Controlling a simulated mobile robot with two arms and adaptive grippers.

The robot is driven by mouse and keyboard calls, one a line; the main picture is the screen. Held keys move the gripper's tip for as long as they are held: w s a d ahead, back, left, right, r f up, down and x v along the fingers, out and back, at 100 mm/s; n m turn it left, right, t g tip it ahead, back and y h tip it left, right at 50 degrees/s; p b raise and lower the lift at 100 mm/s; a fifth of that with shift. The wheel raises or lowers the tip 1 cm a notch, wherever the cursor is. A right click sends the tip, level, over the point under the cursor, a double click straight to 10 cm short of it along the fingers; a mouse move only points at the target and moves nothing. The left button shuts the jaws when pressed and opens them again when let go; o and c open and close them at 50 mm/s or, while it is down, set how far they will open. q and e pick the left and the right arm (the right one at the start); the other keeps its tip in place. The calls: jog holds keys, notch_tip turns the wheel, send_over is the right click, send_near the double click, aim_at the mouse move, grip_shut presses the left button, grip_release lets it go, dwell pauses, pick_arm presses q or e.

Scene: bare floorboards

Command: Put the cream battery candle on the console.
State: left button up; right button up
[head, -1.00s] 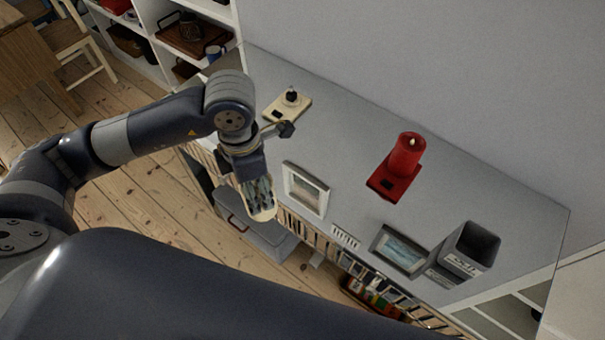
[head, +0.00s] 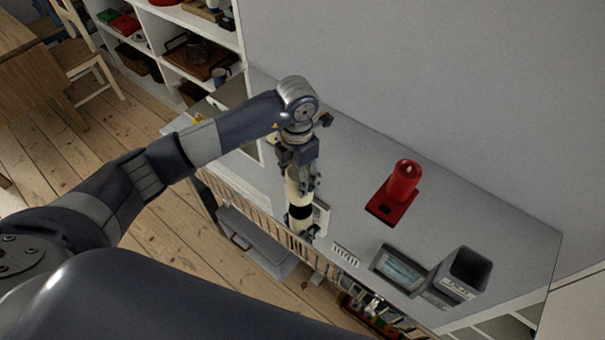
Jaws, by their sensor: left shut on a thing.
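My left gripper (head: 303,190) points down and is shut on the cream battery candle (head: 293,188), a long cream piece with a dark band. Fingers hide parts of it. The console (head: 360,157) has a grey top and runs along the wall. My right gripper is not in view.
My arm hides part of the console's left end. Bare top shows behind and left of the red candle. A white shelf unit (head: 235,40) stands at the back left.

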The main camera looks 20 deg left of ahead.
pick_arm(q)
jog(key=shift+w+d, duration=0.35)
jog(key=shift+w, duration=0.55)
notch_tip(320, 180, down, 3)
jog(key=shift+s+f+p, duration=0.1)
jog(key=shift+f+p, duration=0.1)
jog(key=shift+p, duration=0.85)
jog(key=shift+f, duration=0.3)
jog(key=o, duration=1.1)
jog(key=shift+o, duration=0.2)
jog(key=shift+a, duration=0.1)
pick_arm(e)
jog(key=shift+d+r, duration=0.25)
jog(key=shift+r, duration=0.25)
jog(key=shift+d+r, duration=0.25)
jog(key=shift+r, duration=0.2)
